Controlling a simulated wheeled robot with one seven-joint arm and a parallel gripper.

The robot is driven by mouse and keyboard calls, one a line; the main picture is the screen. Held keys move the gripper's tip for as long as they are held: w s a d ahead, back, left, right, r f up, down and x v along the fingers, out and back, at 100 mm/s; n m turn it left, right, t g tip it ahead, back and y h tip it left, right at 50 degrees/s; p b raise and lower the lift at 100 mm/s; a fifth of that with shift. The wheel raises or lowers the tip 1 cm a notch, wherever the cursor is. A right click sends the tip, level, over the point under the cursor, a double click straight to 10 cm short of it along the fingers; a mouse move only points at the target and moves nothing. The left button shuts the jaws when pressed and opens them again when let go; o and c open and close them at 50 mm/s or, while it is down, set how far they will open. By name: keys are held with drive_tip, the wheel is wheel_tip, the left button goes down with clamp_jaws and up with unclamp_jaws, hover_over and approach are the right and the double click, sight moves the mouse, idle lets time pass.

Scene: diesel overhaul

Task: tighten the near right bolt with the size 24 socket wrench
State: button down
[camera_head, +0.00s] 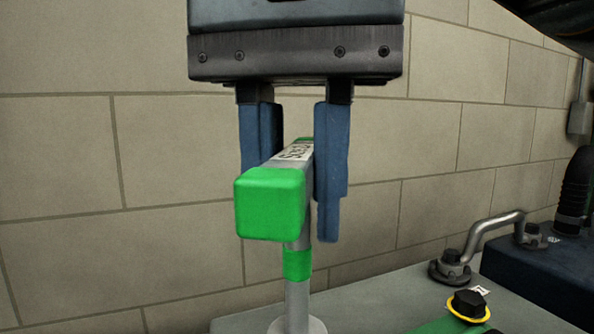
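The wrench (297,262) is grey with a bright green block at the near end of its handle and a green band on its upright shaft. A white label with dark marks lies on top of the handle; I cannot read its size. My gripper (298,165) points down from above, with one blue finger on each side of the handle, and appears shut on it. The shaft's widened lower end is cut off by the bottom of the picture. A black bolt (468,303) with a yellow ring sits at the lower right; whether it is the near right bolt is unclear.
A grey flat surface (385,300) lies below. A bent metal pipe (490,232) with end fittings, a dark blue block (545,268) and a black ribbed part (574,190) stand at the right. A block wall (120,160) is behind.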

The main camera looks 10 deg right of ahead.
drive_tip(key=n, duration=0.4)
drive_tip(key=shift+n, duration=0.4)
drive_tip(key=n, duration=0.4)
drive_tip(key=shift+n, duration=0.4)
drive_tip(key=n, duration=0.9)
drive_tip(key=shift+p, duration=0.35)
drive_tip(key=shift+d, duration=0.1)
drive_tip(key=shift+f, duration=0.1)
